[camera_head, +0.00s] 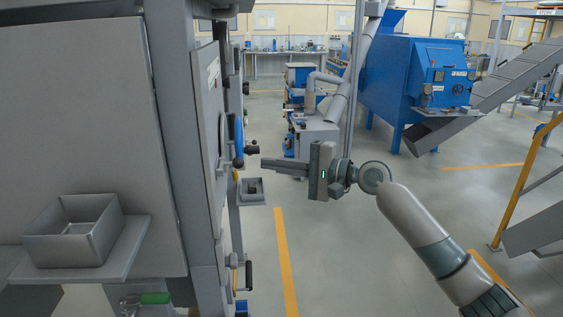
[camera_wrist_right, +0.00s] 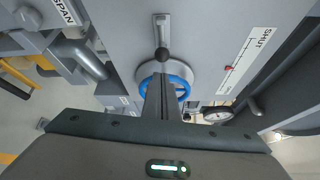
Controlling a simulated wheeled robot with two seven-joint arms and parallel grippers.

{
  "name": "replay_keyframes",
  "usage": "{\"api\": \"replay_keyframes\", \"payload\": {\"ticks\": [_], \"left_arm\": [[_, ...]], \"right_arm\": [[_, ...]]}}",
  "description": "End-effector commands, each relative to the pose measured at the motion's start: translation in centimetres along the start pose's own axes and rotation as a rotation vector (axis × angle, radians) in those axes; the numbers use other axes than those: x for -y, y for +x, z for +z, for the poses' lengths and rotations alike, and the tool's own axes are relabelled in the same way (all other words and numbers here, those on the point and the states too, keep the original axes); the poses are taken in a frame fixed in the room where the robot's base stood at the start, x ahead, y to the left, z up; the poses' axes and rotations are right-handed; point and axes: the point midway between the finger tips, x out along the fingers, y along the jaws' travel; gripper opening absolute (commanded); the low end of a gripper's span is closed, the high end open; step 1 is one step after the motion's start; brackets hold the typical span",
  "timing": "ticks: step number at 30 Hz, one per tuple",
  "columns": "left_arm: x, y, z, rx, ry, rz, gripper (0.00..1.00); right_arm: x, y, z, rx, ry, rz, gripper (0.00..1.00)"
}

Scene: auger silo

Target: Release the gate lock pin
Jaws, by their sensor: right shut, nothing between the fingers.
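My right gripper (camera_head: 264,164) is shut and empty, its fingers pointing left at the side face of the grey silo cabinet (camera_head: 208,130). A blue ring or handwheel (camera_head: 239,135) and a dark knob (camera_head: 252,148) stand out from that face, just above and left of the fingertips. In the right wrist view the shut fingers (camera_wrist_right: 160,84) overlap the blue ring (camera_wrist_right: 180,83). A black ball knob (camera_wrist_right: 162,54) on a metal lever lies beyond the tips; contact cannot be told. Which part is the gate lock pin is unclear. My left gripper is not in view.
A small tray (camera_head: 252,191) juts out below my fingers. A grey bin (camera_head: 74,232) stands on a shelf at left. Floor beneath my arm is open.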

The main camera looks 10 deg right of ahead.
Motion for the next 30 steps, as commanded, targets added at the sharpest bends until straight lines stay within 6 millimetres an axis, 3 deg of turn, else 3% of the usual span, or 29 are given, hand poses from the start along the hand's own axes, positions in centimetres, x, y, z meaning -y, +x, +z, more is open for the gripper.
{"api": "replay_keyframes", "payload": {"ticks": [6, 12, 30], "left_arm": [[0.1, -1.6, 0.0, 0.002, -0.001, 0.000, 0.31], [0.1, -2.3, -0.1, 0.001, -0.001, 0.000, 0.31], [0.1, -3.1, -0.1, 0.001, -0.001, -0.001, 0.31]], "right_arm": [[0.3, 3.5, 0.1, 0.000, 0.002, 0.000, 0.00], [0.2, 5.6, 0.0, 0.000, 0.001, 0.000, 0.00], [0.0, 6.1, 0.4, 0.000, 0.000, 0.001, 0.00]]}}
